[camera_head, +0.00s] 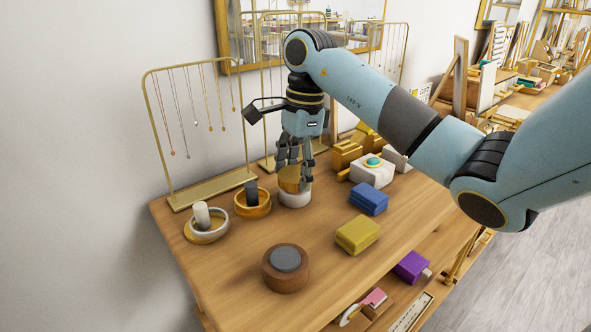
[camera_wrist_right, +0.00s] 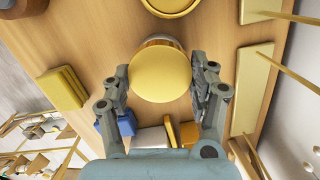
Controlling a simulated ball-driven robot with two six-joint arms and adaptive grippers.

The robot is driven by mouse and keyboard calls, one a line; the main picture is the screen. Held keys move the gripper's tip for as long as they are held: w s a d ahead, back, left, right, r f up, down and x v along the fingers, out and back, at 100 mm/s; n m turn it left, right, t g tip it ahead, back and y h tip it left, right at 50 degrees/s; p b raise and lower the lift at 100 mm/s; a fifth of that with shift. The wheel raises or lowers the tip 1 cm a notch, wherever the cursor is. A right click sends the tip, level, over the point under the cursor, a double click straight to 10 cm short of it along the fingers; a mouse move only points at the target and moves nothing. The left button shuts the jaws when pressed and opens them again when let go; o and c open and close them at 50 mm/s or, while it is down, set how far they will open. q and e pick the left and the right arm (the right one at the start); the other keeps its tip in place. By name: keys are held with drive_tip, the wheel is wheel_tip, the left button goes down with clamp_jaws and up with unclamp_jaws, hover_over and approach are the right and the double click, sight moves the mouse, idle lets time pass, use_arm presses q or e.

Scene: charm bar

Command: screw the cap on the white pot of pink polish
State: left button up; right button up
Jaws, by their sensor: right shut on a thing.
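The white pot (camera_head: 295,200) stands upright on the wooden table near the middle. The round gold cap (camera_head: 288,180) is at the top of the pot; whether it touches or is threaded I cannot tell. My right gripper (camera_head: 293,172) comes from above and is shut on the cap, with fingers on both sides of it. In the right wrist view the cap (camera_wrist_right: 160,75) shows as a smooth gold disc between the fingertips and covers most of what is below. The pink polish is hidden. My left gripper is not in view.
Left of the pot are a gold dish (camera_head: 262,210) and a white-rimmed dish (camera_head: 219,233), each with a small cylinder. A round wooden pot (camera_head: 282,280), yellow block (camera_head: 357,235), blue block (camera_head: 369,198) and white box (camera_head: 372,174) stand around. A necklace stand (camera_head: 213,190) is behind.

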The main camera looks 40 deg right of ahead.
drive_tip(key=o, duration=0.4)
drive_tip(key=c, duration=0.7)
drive_tip(key=shift+m+p, duration=0.4)
drive_tip(key=shift+m, duration=1.6)
drive_tip(key=shift+r+m+t+h+p, duration=0.1)
drive_tip(key=shift+m+t+h+p, duration=0.3)
drive_tip(key=shift+m, duration=1.7)
